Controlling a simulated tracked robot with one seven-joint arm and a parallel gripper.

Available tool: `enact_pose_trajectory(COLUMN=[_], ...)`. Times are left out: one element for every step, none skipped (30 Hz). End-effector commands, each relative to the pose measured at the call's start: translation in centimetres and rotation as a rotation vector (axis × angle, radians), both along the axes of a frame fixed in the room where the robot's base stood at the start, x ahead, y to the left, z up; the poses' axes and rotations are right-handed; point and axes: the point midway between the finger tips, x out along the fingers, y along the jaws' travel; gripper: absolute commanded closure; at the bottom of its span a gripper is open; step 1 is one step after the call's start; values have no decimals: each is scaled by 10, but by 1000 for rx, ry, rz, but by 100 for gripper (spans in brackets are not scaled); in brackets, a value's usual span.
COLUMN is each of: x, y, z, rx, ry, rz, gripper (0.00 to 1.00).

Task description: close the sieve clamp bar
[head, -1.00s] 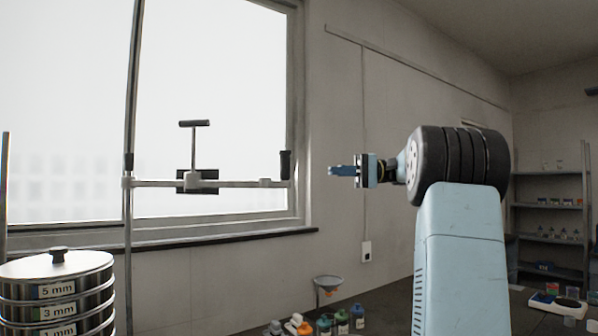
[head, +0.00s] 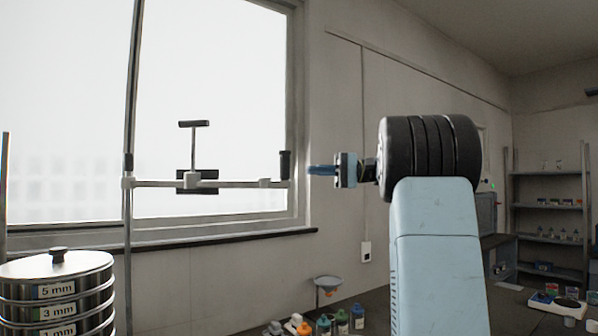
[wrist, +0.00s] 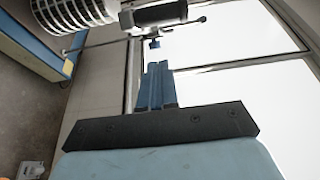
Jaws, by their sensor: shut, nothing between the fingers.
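The clamp bar (head: 233,184) extends level to the right from an upright post (head: 128,240) in the head view. A black upright handle (head: 285,166) stands at its right end. A T-shaped screw (head: 194,150) and a dark block (head: 208,175) sit mid-bar. The sieve stack (head: 75,268), with a knobbed lid, stands at lower left, left of the post; the bar is not over it. My gripper (head: 310,170) is shut and empty, pointing left, just right of the handle with a small apparent gap. Its fingers (wrist: 155,72) also show in the wrist view.
A large window (head: 220,80) fills the back left. Several bottles (head: 340,320) and a funnel (head: 328,282) stand low at centre, below the bar's level. Shelves (head: 550,203) stand at the far right.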

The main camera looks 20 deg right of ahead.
Motion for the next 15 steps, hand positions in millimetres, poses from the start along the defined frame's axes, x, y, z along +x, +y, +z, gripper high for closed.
enact_pose_trajectory(x=[1,2,4,5,3,-1,-4,-6,-8,-10,-12,-13,-14,-15,-16], y=[9,15,21,26,30,35,38,41,44,47,49,51,53,54,56], z=[0,0,0,0,0,1,1,0,0,1,1,0,0,0,0], rx=[0,0,0,0,0,0,0,0,0,0,0,0,0,0,0], ry=[0,0,0,0,0,0,0,1,1,0,0,1,2,2,1], rz=[3,2,3,3,1,0,0,0,1,1,1,0,0,0,-1], gripper=[100,100,100,100,100,100,100,100,100,100,100,100,100,100,100])
